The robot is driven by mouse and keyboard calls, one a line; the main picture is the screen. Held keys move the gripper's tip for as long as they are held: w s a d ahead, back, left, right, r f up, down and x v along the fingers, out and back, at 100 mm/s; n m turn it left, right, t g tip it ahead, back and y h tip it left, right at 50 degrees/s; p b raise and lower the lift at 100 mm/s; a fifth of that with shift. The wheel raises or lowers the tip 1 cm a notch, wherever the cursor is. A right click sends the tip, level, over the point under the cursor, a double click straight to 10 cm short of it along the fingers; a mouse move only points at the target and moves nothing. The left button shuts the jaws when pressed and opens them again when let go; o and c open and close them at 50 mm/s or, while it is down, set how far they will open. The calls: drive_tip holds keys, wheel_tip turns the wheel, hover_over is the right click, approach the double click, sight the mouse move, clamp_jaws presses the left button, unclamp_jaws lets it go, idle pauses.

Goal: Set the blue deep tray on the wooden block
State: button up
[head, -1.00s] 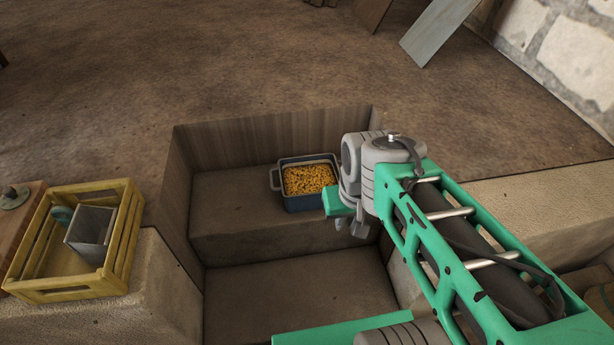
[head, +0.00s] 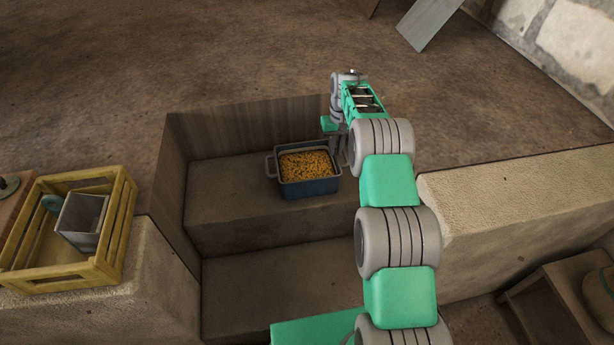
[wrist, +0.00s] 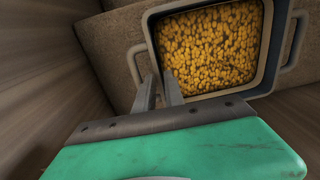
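The blue deep tray (head: 308,188), filled with yellow-orange pieces, stands upright on a step in a sunken recess. It has a loop handle at each end. In the wrist view the tray (wrist: 270,55) fills the upper right. My gripper (head: 343,150) is at the tray's right end, pointing down. In the wrist view its two fingers (wrist: 160,92) are a little apart, close to the near handle and wall. I cannot tell whether they straddle or touch the handle. A brown wooden piece (head: 8,208) is cut off at the left edge; I cannot tell whether it is the wooden block.
A yellow slatted crate (head: 118,235) holding a grey metal box (head: 82,218) stands on the left ledge. Wooden boards line the recess's back (head: 240,130). A pale ledge (head: 510,200) borders the right. The step (head: 220,215) is clear left of the tray.

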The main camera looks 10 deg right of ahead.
sight(335, 161)
drive_tip(key=f+b, duration=0.1)
drive_tip(key=f, duration=0.5)
drive_tip(key=shift+s+f, duration=0.15)
drive_tip(key=shift+s, duration=0.05)
drive_tip(key=shift+c, duration=0.4)
clamp_jaws()
idle(0.6)
drive_tip(key=shift+w, duration=0.1)
drive_tip(key=shift+r, duration=0.25)
